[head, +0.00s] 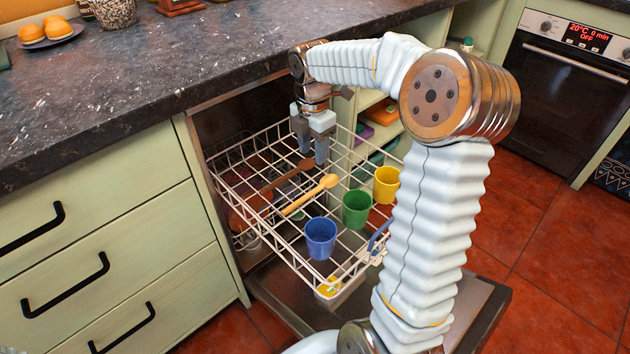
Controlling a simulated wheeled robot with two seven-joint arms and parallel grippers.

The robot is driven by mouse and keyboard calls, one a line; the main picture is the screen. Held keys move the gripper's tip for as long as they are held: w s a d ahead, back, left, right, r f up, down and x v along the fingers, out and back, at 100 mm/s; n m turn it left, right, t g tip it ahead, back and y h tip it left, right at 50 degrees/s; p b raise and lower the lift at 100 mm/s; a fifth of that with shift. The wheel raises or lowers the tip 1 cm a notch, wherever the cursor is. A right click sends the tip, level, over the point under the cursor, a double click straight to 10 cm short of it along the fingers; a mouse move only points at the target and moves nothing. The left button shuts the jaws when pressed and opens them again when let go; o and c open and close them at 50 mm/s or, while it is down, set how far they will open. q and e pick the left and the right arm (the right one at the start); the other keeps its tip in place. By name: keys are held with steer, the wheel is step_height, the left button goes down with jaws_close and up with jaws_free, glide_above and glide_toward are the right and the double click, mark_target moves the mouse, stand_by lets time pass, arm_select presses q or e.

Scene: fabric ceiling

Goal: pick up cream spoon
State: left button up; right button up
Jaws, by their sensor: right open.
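The cream spoon (311,195), light tan-yellow, lies in the upper rack (262,135) of the open dishwasher. Its bowl points up and right, and its handle runs down to the left. My right gripper (313,156) points down over the back part of the rack, a little behind the spoon's bowl. It is open, with nothing seen between its fingers. A brown spoon (288,176) lies just behind the cream spoon, its bowl close to my fingertips. I cannot tell whether they touch. My left gripper is not in view.
Blue (321,238), green (357,209) and yellow (386,185) cups stand in the rack to the right and front of the spoons. The dark countertop (130,80) overhangs behind. The dishwasher door (480,315) is folded down below the rack.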

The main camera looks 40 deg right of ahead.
glide_above(315, 189)
steer(key=f, duration=0.6)
steer(key=shift+w+a+f, duration=0.1)
steer(key=shift+w, duration=0.15)
steer(key=f, duration=0.5)
steer(key=shift+s+f, duration=0.3)
jaws_close()
